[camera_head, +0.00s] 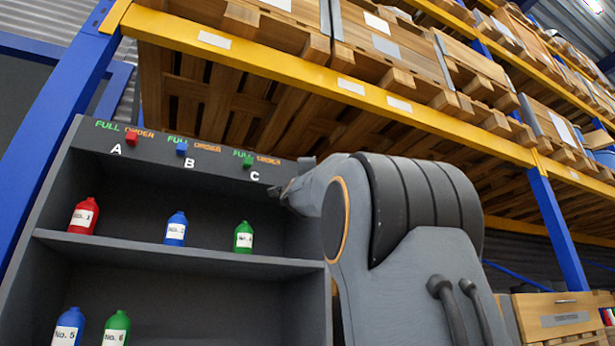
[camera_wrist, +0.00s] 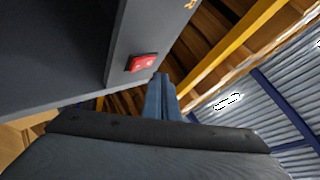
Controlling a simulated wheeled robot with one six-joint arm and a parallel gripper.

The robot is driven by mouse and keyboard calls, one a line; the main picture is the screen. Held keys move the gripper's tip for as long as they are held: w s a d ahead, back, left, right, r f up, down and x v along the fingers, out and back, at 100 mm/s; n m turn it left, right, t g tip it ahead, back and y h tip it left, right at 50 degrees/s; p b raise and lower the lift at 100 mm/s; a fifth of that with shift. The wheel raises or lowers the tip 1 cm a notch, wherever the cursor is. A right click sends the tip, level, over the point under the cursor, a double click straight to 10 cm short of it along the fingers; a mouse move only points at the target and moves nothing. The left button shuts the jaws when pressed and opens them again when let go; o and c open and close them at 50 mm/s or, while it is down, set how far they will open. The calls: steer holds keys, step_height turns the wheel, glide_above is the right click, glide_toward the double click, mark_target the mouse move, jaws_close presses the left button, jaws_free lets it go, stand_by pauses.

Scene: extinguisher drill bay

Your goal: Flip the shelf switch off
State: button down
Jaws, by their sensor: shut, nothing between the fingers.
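The shelf switch (camera_wrist: 142,62) is a red rocker in a dark frame on the dark grey panel of the shelf unit, seen in the wrist view. Which way the rocker is tipped is too small to tell. My gripper (camera_wrist: 161,78) is shut and empty, its blue-grey fingers pointing up the wrist view. The fingertips appear just right of and below the switch; I cannot tell whether they touch it. In the head view my arm covers the right end of the shelf unit (camera_head: 180,258), and the switch cannot be made out there.
Red (camera_head: 84,216), blue (camera_head: 176,229) and green (camera_head: 243,237) bottles stand on the upper shelf, with two more below. A yellow rack beam (camera_head: 300,72) with loaded pallets runs overhead.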

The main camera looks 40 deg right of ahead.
steer(key=s+b, duration=0.2)
steer(key=s, duration=0.1)
steer(key=s+a+b, duration=0.1)
steer(key=s, duration=0.1)
steer(key=shift+f+b, duration=0.3)
steer(key=shift+w, duration=0.1)
stand_by(0.7)
